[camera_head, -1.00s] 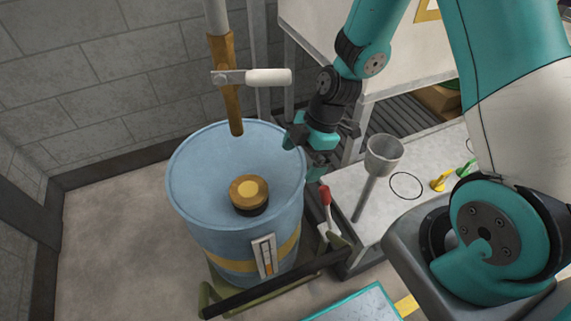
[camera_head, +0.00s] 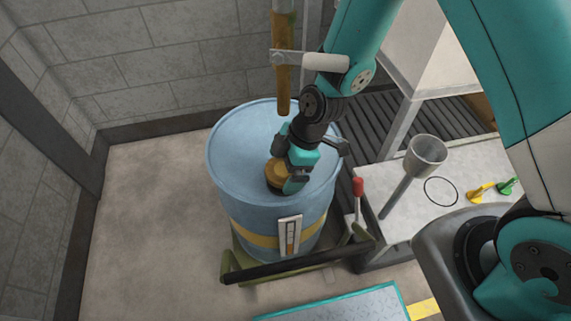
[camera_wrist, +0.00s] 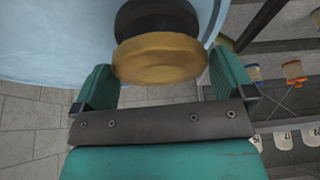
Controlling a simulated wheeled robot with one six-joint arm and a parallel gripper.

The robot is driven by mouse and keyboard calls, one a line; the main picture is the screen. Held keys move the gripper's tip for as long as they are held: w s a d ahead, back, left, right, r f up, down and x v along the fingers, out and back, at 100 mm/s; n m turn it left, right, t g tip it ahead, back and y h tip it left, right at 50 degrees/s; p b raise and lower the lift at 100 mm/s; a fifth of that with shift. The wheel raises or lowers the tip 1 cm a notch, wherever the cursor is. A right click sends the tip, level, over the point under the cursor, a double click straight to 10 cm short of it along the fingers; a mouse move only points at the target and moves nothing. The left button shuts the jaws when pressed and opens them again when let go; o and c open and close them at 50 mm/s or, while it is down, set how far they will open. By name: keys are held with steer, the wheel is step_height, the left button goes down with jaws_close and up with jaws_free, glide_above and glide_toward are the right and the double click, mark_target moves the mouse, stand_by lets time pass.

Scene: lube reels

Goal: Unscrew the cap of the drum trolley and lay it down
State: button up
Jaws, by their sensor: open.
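The blue drum (camera_head: 232,185) stands upright on its trolley, with a yellow band round it and a sight gauge on its front. Its brass-coloured cap (camera_head: 273,175) sits on top, partly hidden by my gripper (camera_head: 287,166). In the wrist view the cap (camera_wrist: 160,55) lies at the fingertips, between the two teal fingers, with a black collar (camera_wrist: 155,14) beyond it.
A pump tube with a white handle (camera_head: 322,62) hangs just above the drum's far side. A metal funnel (camera_head: 426,155) stands at right by a worktop with a black ring outline (camera_head: 441,191) and yellow and green pieces. A red-tipped lever (camera_head: 358,187) rises beside the drum.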

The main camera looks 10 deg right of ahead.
steer(key=shift+c, duration=0.5)
steer(key=c, duration=0.6)
steer(key=n+g, duration=0.1)
steer(key=n, duration=0.4)
steer(key=shift+w+g+h, duration=0.1)
steer(key=shift+g+h, duration=0.3)
steer(key=n+g+h, duration=0.1)
steer(key=n, duration=0.3)
steer(key=shift+a+f+n, duration=0.1)
steer(key=shift+n, duration=0.6)
steer(key=n+g+h+b, duration=0.1)
steer(key=n+h, duration=0.1)
steer(key=n, duration=0.3)
steer(key=shift+f, duration=0.1)
